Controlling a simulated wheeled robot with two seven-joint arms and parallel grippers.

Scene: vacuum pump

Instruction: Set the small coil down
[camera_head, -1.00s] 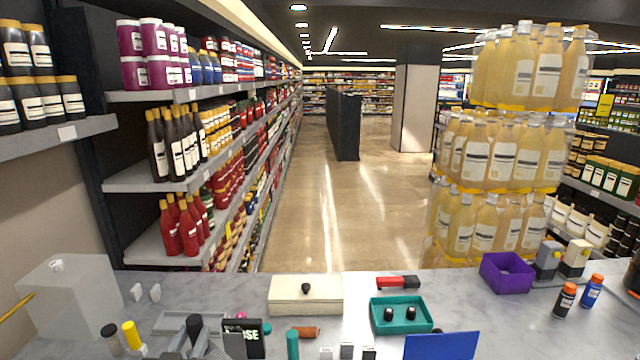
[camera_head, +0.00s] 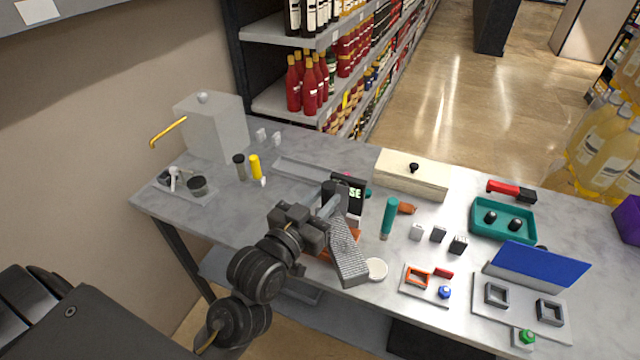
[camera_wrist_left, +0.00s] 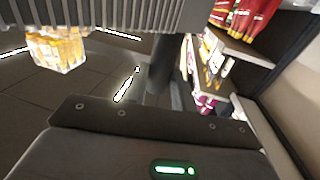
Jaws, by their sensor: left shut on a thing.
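My left gripper (camera_head: 343,240) is over the front middle of the table in the head view. It is shut, and its ribbed finger hides most of what it holds. I cannot make out the small coil between the jaws. An orange-brown part (camera_head: 355,233) shows at the gripper's edge; I cannot tell if it is held or lies beneath. The left wrist view shows the ribbed finger and a dark upright cylinder that I cannot name. My right gripper is not in view.
A black display (camera_head: 351,187) stands just behind the gripper. A teal cylinder (camera_head: 389,218), a brown cylinder (camera_head: 407,208) and a white disc (camera_head: 376,268) are to its right. A teal tray (camera_head: 480,229) and a blue panel (camera_head: 540,265) stand farther right. Bare table lies left of the gripper.

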